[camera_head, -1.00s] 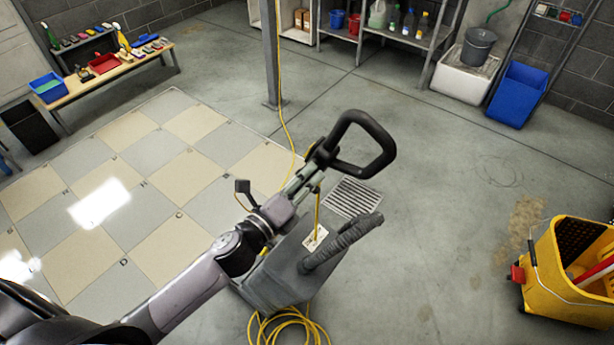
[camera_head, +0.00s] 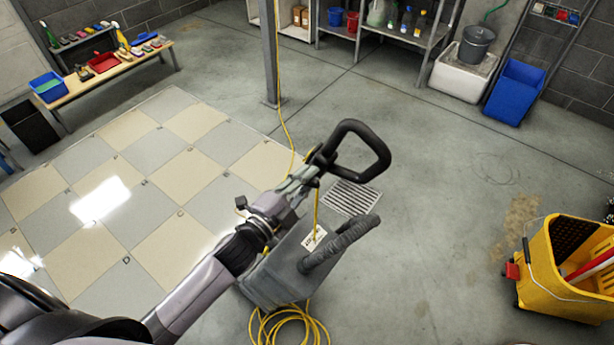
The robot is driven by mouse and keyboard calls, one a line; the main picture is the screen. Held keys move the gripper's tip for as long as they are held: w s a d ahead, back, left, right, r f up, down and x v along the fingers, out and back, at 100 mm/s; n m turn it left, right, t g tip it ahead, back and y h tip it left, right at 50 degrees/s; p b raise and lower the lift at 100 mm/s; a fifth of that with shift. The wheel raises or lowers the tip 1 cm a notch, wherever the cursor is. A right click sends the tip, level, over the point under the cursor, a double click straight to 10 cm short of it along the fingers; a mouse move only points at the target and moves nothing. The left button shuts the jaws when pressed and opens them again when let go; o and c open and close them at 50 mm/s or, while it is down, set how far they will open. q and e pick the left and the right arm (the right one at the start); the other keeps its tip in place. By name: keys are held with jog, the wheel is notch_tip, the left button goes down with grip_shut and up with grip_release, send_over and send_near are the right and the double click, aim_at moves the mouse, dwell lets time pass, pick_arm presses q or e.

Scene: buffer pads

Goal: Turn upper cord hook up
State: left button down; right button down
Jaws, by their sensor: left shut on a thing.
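The grey floor machine (camera_head: 290,265) stands in the lower middle, with a black loop handle (camera_head: 376,140) at its top. My left gripper (camera_head: 306,176) reaches in from the lower left to the handle post, just below the loop. It is shut on what appears to be the upper cord hook. The fingers cover most of the hook, so which way it points cannot be told. The yellow cord (camera_head: 316,210) hangs from beside the gripper down to the machine body. My right gripper is not in view.
A coil of yellow cord (camera_head: 262,330) lies on the floor by the machine. A grey post (camera_head: 270,55) stands behind it. A yellow mop bucket (camera_head: 541,268) is at the right. The floor between machine and bucket is mostly clear.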

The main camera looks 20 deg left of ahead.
pick_arm(q)
jog(key=n+p, duration=0.1)
jog(key=n, duration=0.3)
jog(key=shift+a+n+p, duration=0.2)
jog(key=shift+n+p, duration=0.2)
jog(key=shift+a+r+n+p, duration=0.15)
jog(key=shift+n+p, duration=0.6)
jog(key=shift+n, duration=1.45)
jog(key=c, duration=1.8)
grip_release()
jog(key=shift+w, duration=0.1)
jog(key=shift+c, duration=0.2)
jog(key=o, duration=0.3)
jog(key=shift+r, duration=0.1)
jog(key=shift+a, duration=0.1)
jog(key=v, duration=1.2)
